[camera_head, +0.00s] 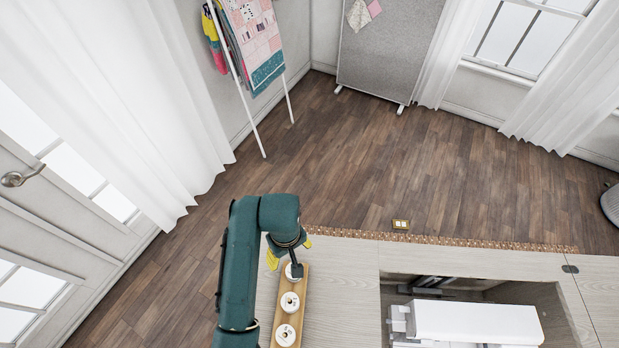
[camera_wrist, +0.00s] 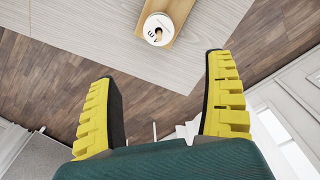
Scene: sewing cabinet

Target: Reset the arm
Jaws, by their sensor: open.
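My arm is teal and bent over the left end of the cabinet top. My gripper (camera_head: 289,249) has yellow padded fingers and hangs near the far end of a wooden spool tray (camera_head: 304,301). In the wrist view the fingers of my gripper (camera_wrist: 162,105) are wide apart with nothing between them. White spools (camera_head: 290,302) stand in a row on the tray, and the farthest is partly hidden by the arm. One spool (camera_wrist: 158,30) on the tray also shows in the wrist view, beyond the fingers and apart from them.
The pale cabinet top (camera_head: 340,290) has a recess holding a white sewing machine (camera_head: 475,322). A quilt ladder (camera_head: 236,80) and a grey board (camera_head: 385,50) stand behind. The wooden floor between is clear.

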